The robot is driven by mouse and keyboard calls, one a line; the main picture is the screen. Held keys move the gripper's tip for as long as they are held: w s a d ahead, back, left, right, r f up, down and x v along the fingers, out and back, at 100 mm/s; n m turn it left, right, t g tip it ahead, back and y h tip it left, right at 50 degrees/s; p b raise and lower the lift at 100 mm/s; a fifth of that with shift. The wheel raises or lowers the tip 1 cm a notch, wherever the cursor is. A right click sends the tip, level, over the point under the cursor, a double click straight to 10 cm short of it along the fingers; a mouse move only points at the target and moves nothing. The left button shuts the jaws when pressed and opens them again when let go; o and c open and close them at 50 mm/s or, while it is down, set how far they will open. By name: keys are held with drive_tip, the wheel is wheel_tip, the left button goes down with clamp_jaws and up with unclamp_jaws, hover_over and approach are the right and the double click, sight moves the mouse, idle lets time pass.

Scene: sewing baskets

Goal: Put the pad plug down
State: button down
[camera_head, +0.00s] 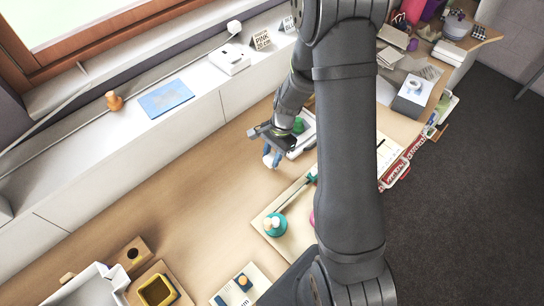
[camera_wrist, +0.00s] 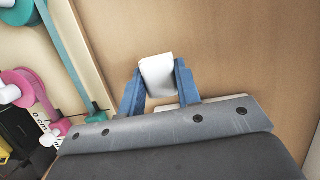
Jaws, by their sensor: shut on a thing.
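My gripper (camera_head: 271,160) is over the wooden worktop, its two blue fingers pointing down. In the wrist view the fingers (camera_wrist: 159,94) are shut on a small white block, which I take to be the pad plug (camera_wrist: 158,72). The plug sits between the fingertips, with bare wood beyond it. Whether its underside touches the wood I cannot tell.
A pink spool (camera_wrist: 20,87) shows in the wrist view. A white device with a green part (camera_head: 299,125) is behind the wrist. The worktop (camera_head: 190,200) to the left is clear.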

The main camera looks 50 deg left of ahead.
drive_tip(key=shift+f, duration=0.45)
drive_tip(key=shift+f, duration=0.1)
drive_tip(key=c, duration=1.1)
unclamp_jaws()
drive_tip(key=shift+o, duration=0.2)
drive_tip(key=v, duration=1.2)
